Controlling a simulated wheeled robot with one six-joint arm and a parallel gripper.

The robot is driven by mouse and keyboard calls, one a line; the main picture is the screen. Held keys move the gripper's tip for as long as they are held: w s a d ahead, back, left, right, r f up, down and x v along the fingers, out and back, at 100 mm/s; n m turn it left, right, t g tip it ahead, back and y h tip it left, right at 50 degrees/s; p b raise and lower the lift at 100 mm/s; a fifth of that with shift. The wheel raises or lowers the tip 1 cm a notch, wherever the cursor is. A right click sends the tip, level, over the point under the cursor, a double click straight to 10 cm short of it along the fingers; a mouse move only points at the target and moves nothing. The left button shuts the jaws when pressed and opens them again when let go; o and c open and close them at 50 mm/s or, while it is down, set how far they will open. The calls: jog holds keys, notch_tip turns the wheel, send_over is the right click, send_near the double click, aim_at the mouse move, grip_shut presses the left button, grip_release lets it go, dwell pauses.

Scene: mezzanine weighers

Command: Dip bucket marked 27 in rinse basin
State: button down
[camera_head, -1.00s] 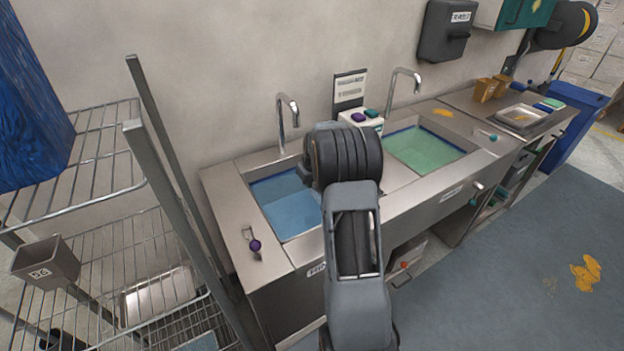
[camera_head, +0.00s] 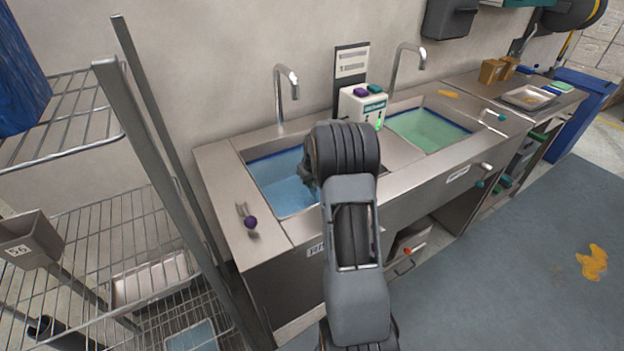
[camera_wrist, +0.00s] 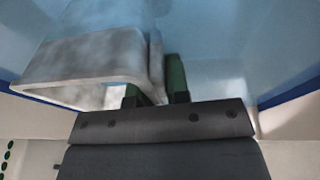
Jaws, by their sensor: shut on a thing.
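My gripper (camera_wrist: 157,92) has its two green fingers shut on a grey, blotchy bucket (camera_wrist: 85,65) by its wall, in the wrist view. The bucket is tilted with its open mouth towards the camera, and blue fills the view around it. No number shows on it. In the head view the bucket is hidden behind my arm, and my wrist is over the left basin (camera_head: 284,196), which holds blue liquid. Whether the bucket touches the liquid I cannot tell.
A second basin (camera_head: 428,130) with green liquid lies to the right. Taps (camera_head: 285,95) and a white dispenser (camera_head: 361,108) stand behind. A wire rack (camera_head: 115,235) at left holds another grey bucket (camera_head: 28,240) with an unclear number. Grey floor (camera_head: 500,270) is open at right.

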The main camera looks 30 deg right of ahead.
jog(key=shift+f+b, duration=1.15)
jog(key=shift+f, duration=0.7)
dwell(1.1)
notch_tip(320, 180, up, 23)
jog(key=p, duration=1.4)
dwell(0.3)
